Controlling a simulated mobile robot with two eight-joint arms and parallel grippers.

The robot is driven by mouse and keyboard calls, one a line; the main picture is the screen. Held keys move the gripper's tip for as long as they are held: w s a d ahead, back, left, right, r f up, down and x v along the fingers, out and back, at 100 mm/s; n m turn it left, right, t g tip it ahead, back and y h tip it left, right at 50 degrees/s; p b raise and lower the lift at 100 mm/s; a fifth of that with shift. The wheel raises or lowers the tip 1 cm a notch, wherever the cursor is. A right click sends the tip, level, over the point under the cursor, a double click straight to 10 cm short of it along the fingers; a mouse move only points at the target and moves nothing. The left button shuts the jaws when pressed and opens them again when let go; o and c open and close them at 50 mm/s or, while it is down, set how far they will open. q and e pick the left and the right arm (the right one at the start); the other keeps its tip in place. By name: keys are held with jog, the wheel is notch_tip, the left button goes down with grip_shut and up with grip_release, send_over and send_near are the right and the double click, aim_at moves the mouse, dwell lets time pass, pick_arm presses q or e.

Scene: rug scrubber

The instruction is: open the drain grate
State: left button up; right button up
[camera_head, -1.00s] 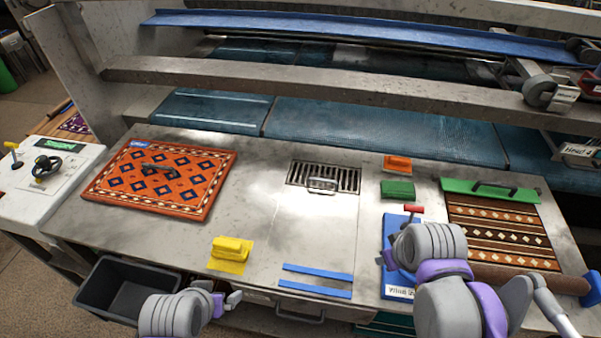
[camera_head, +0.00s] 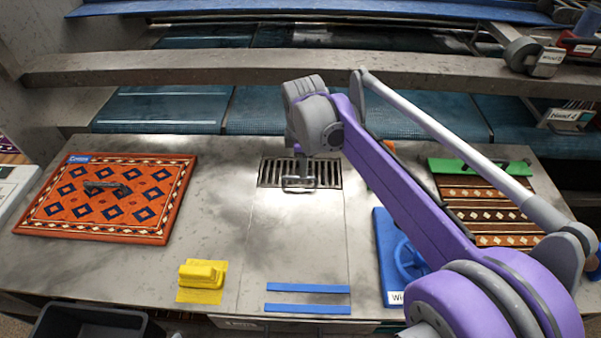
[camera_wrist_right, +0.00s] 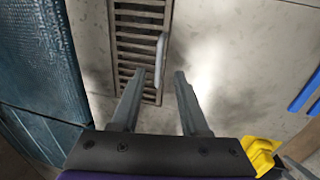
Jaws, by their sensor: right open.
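The drain grate (camera_head: 330,174) is a dark slotted rectangle set in the grey metal worktop, with a pale bar handle (camera_head: 299,183) on its front side. The grate lies flat. In the right wrist view the grate (camera_wrist_right: 136,45) runs up from the fingers, and its handle (camera_wrist_right: 160,56) stands just beyond and between the fingertips. My right gripper (camera_wrist_right: 159,76) is open and empty above the grate, apart from the handle. My left gripper is out of view.
An orange patterned rug (camera_head: 105,198) lies at left. A yellow brush (camera_head: 202,274) and blue strips (camera_head: 308,298) lie near the front edge. A blue board with a wheel (camera_head: 386,245) and a brown rug (camera_head: 485,215) are at right. A metal beam (camera_head: 200,72) crosses behind.

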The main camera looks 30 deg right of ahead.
jog(key=f, duration=0.3)
jog(key=w+f, duration=0.1)
jog(key=f, duration=0.1)
jog(key=shift+d+f, duration=0.3)
jog(key=shift+f, duration=0.05)
grip_shut()
dwell(1.1)
